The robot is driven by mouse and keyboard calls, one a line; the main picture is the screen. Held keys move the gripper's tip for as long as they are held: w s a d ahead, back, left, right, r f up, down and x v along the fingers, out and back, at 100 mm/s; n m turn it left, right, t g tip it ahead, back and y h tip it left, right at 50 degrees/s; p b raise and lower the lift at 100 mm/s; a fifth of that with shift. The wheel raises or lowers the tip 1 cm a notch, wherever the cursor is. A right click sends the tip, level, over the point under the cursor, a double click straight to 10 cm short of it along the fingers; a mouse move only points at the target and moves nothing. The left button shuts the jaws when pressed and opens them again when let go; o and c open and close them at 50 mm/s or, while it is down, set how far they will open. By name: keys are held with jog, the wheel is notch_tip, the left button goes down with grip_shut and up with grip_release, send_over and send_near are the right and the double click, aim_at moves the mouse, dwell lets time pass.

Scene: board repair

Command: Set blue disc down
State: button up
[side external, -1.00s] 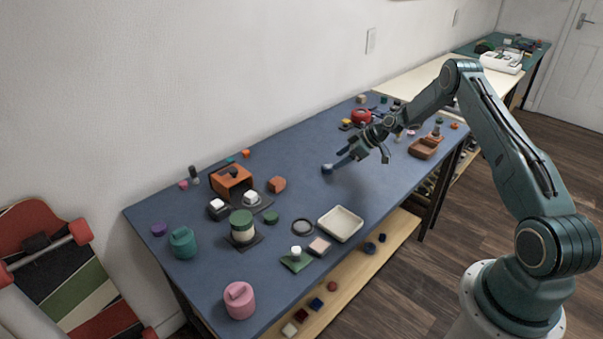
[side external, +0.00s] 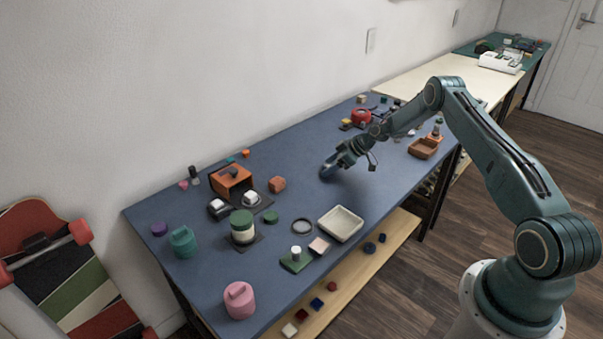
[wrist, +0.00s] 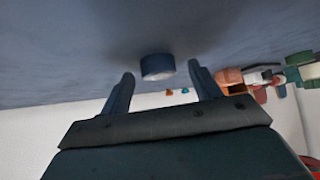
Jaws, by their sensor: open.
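The blue disc (wrist: 157,67) is a short dark-blue cylinder on the blue-grey tabletop. In the wrist view it lies at the tips of my gripper (wrist: 163,77), between the two fingers in the picture, with a gap on each side. My gripper is open and holds nothing. In the side view my gripper (side external: 350,166) is low over the middle of the table (side external: 312,158), tilted, with its fingers spread. There the disc is mostly hidden by the near-left finger. I cannot tell how far the fingertips reach around it.
Left of my gripper stand an orange block (side external: 277,184) and an orange box (side external: 231,179). A brown tray (side external: 423,148) and a red round object (side external: 361,116) lie to the right. Table around the disc is clear.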

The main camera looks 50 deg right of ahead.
jog(key=c, duration=1.1)
jog(key=shift+r, duration=0.15)
notch_tip(320, 180, up, 20)
jog(key=shift+f, duration=0.1)
jog(key=shift+a, duration=0.1)
dwell(0.5)
